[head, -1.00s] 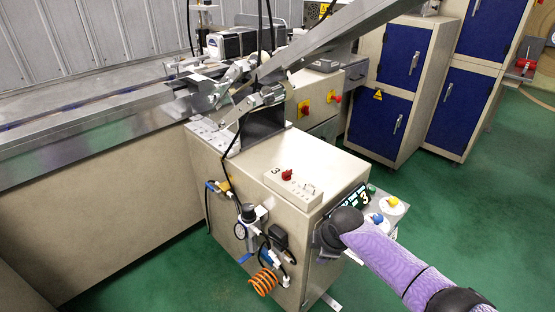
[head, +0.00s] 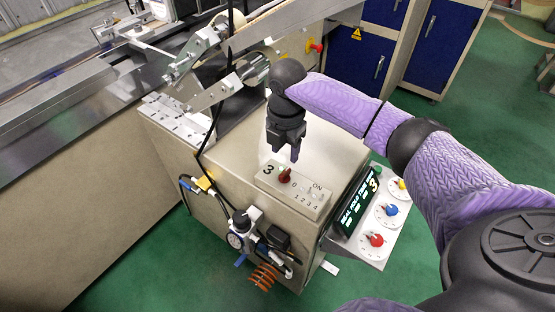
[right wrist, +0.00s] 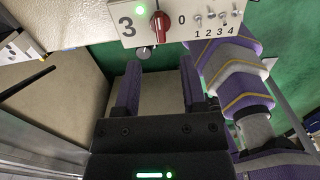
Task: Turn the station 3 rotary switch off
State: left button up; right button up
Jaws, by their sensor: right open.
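The station 3 switch box (head: 303,199) is a pale panel marked "3" on top of the beige cabinet. Its red rotary switch (head: 285,176) sits near the left end, beside a lit green lamp. In the right wrist view the red switch (right wrist: 159,28) stands roughly upright, with the "0" mark to its right. My right gripper (head: 283,155) points down just above and behind the switch, apart from it. Its purple-sided fingers (right wrist: 160,85) are open and empty, with the switch beyond the tips. My left gripper is not in view.
Small toggles (right wrist: 218,16) marked 1 to 4 share the box. A sloped panel (head: 357,205) with a display and coloured dials (head: 376,239) hangs on the cabinet's right. Metal linkage arms (head: 215,93) and a black cable are close left of my gripper. Air fittings (head: 245,225) are on the front.

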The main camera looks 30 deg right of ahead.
aim_at(285, 172)
notch_tip(285, 172, down, 6)
jog(key=shift+f+b, duration=0.2)
jog(key=shift+b, duration=0.8)
jog(key=shift+f, duration=0.4)
jog(key=c, duration=0.6)
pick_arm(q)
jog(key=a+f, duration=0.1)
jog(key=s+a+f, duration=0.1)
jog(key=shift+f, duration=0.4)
pick_arm(e)
grip_shut()
